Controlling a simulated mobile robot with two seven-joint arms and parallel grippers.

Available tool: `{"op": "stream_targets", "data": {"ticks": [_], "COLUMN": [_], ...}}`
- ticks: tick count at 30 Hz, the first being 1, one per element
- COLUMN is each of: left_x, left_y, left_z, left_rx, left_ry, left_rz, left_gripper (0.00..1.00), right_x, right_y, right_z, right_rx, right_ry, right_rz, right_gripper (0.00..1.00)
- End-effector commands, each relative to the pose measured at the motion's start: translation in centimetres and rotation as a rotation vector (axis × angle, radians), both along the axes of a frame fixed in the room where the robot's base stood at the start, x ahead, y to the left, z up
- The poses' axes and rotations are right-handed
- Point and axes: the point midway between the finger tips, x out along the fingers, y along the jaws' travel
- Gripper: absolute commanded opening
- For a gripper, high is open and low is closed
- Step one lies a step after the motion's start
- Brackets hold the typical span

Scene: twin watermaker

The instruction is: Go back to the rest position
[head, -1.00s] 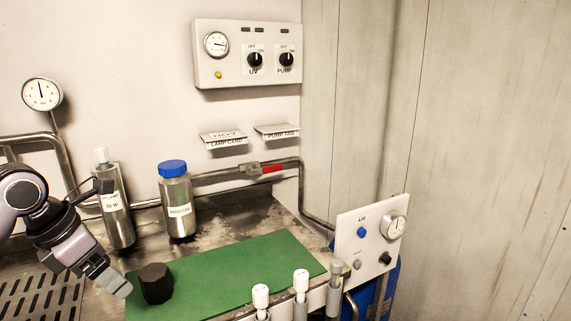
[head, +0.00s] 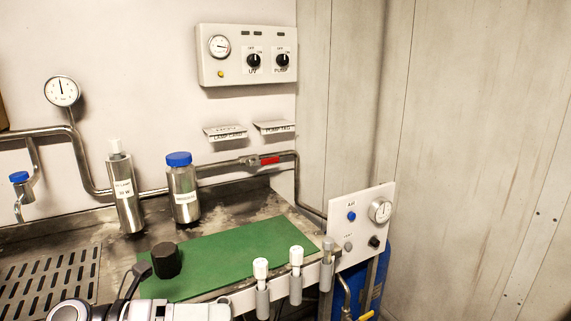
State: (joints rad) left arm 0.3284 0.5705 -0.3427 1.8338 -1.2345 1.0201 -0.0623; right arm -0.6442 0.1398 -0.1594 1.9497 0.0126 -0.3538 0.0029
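My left arm lies low along the bottom left edge of the head view. Its gripper (head: 205,311) points right near the front edge of the bench and is partly cut off by the frame, so I cannot tell whether its fingers are open or shut. I see nothing held in it. My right gripper is out of view. A black knobbed cap (head: 166,260) stands on the left end of the green mat (head: 235,250), just beyond my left arm.
A steel lamp cylinder (head: 126,195) and a blue-capped steel bottle (head: 184,190) stand behind the mat. White-topped tubes (head: 261,270) line the front edge. A gauge panel (head: 360,225) stands right, before a blue cylinder (head: 374,275). The mat's middle is clear.

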Motion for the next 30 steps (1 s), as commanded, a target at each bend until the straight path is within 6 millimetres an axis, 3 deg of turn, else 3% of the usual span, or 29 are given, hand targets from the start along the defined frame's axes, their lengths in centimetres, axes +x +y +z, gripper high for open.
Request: {"op": "stream_targets", "data": {"ticks": [3,7,11,13,17,18,21,25,30], "left_x": [-0.2,0.6,0.9,0.3,-2.9,-4.4,-8.0,-11.8,-13.6], "left_y": [-0.5,1.3,4.2,5.9,8.4,8.9,9.4,9.4,9.3], "left_z": [0.0,-1.6,-6.0,-9.5,-17.3,-19.6,-24.1,-27.6,-29.0], "left_rx": [-0.316,-0.619,-0.875,-0.992,-1.158,-1.195,-1.256,-1.29,-1.299], "left_ry": [0.208,0.47,0.771,0.948,1.289,1.389,1.601,1.782,1.865], "left_rz": [0.138,0.339,0.582,0.726,1.006,1.088,1.253,1.389,1.449], "left_gripper": [0.91,0.91,0.91,0.91,0.91,0.91,0.91,0.91,0.91], "right_x": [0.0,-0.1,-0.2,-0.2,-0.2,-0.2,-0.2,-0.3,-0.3], "right_y": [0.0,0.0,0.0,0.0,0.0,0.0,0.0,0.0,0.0], "right_z": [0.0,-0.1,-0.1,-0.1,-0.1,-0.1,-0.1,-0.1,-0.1], "right_rx": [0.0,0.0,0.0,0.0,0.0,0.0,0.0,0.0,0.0], "right_ry": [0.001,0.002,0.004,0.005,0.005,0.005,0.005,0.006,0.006], "right_rz": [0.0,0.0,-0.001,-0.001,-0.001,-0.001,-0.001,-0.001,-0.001], "right_gripper": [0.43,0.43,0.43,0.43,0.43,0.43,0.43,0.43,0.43]}}
